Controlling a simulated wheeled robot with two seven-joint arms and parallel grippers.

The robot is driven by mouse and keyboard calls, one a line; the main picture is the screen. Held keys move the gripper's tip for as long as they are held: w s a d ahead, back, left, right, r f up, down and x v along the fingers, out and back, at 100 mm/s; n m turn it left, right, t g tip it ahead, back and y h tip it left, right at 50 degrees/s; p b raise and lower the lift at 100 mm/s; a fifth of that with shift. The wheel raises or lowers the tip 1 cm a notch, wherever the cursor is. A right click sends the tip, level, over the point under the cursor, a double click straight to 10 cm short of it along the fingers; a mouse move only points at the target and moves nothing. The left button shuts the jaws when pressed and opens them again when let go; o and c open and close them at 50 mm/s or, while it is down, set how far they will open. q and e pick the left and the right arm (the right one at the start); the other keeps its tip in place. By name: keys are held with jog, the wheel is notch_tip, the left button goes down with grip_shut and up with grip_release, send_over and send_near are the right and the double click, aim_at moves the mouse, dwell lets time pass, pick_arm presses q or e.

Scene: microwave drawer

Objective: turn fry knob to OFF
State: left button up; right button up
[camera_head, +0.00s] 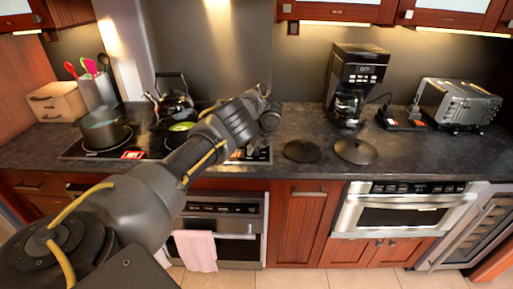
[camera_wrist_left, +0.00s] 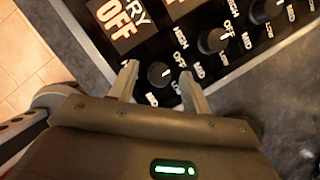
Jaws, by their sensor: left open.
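In the left wrist view a dark round knob (camera_wrist_left: 160,74) with a white mark sits on the black control panel, in the row of knobs, near the FRY OFF label (camera_wrist_left: 118,26). My left gripper (camera_wrist_left: 160,84) is open, with one finger on each side of this knob. I cannot tell whether the fingers touch it. The word at which its mark points is not clear. In the head view my left arm reaches over the cooktop (camera_head: 83,147), and the left gripper (camera_head: 268,112) is at its right end. The arm hides much of the panel there. My right gripper is not in view.
Two more knobs (camera_wrist_left: 213,40) sit farther along the panel. A pot (camera_head: 105,129), a kettle (camera_head: 173,97) and a green-filled pan (camera_head: 181,129) stand on the cooktop. Dark lids (camera_head: 355,151), a coffee maker (camera_head: 352,80) and a toaster (camera_head: 456,103) are to the right.

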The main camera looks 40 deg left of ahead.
pick_arm(q)
jog(key=p+v, duration=0.5)
jog(key=v, duration=0.5)
jog(key=shift+r, duration=0.4)
jog(key=shift+d+f, duration=0.15)
